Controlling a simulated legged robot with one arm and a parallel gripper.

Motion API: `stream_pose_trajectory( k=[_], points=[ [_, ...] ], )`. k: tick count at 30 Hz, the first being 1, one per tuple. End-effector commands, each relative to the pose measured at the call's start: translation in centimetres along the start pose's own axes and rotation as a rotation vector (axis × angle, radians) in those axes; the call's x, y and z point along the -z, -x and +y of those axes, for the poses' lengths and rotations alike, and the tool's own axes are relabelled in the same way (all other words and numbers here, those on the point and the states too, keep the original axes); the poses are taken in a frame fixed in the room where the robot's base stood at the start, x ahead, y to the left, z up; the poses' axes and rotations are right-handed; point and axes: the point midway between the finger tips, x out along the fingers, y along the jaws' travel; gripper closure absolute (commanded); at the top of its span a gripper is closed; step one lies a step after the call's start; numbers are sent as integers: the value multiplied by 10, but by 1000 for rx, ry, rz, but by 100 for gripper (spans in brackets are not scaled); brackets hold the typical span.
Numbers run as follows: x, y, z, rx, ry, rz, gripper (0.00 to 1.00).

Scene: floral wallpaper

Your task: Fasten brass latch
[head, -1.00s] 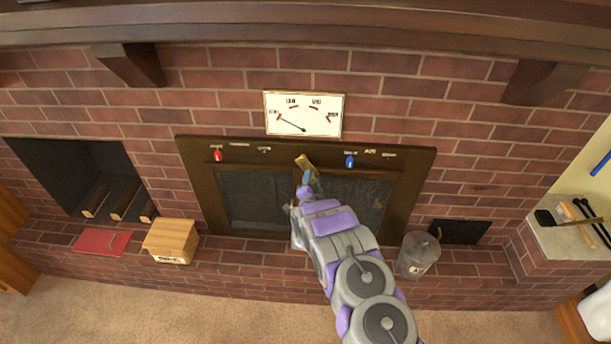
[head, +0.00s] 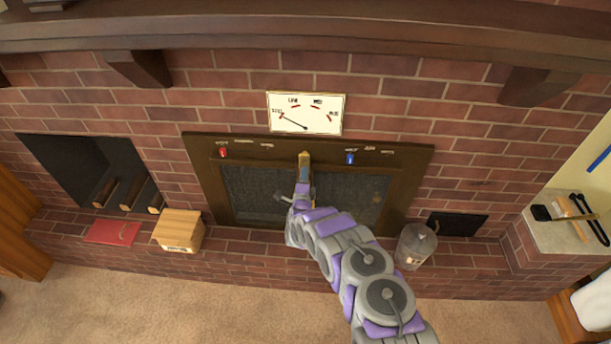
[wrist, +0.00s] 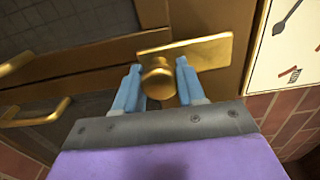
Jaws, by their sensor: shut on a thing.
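The brass latch (head: 304,158) is at the top centre of the dark fireplace doors (head: 262,184), and it now stands upright in the head view. In the wrist view the latch is a flat brass plate (wrist: 208,50) with a round knob (wrist: 159,80). My gripper (head: 304,180) is at the latch. In the wrist view its two blue fingers (wrist: 158,84) stand on either side of the knob, shut on it. My arm hides part of the doors' centre and lower right.
A dial (head: 305,113) hangs above the doors. A red lever (head: 223,152) and a blue lever (head: 350,158) are on the frame.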

Motion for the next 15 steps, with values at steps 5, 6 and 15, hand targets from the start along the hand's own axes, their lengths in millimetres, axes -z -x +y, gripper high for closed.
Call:
stream_pose_trajectory(
  k=[5,6,15],
  points=[
    [-1,2,5,-10,-9,-2,100],
    [-1,2,5,-10,-9,-2,100],
    [-2,2,6,-12,-7,-3,56]
  ],
)
